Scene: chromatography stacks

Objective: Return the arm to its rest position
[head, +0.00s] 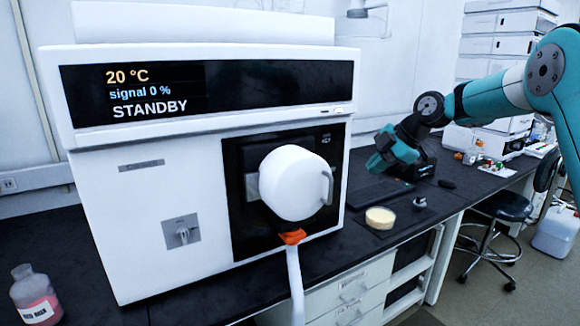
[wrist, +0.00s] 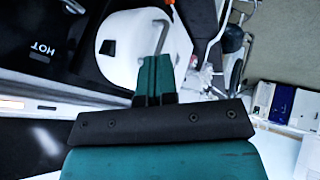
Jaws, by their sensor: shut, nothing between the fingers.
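My teal arm reaches in from the right side of the head view and bends down at a dark joint. My gripper (head: 374,163) hangs over the black bench, to the right of the white instrument (head: 140,180). In the wrist view its two teal fingers (wrist: 154,62) are pressed together with nothing between them. The instrument's round white door (head: 293,183) stands out from its dark front panel. It also shows behind the fingers in the wrist view (wrist: 115,50), apart from them as far as I can tell.
A round cream-coloured piece (head: 380,218) sits on a dark mat on the bench below my gripper. A small metal item (head: 420,202) is beside it. A bottle of pink liquid (head: 36,296) stands at the left. A stool (head: 503,208) and open floor are at the right.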

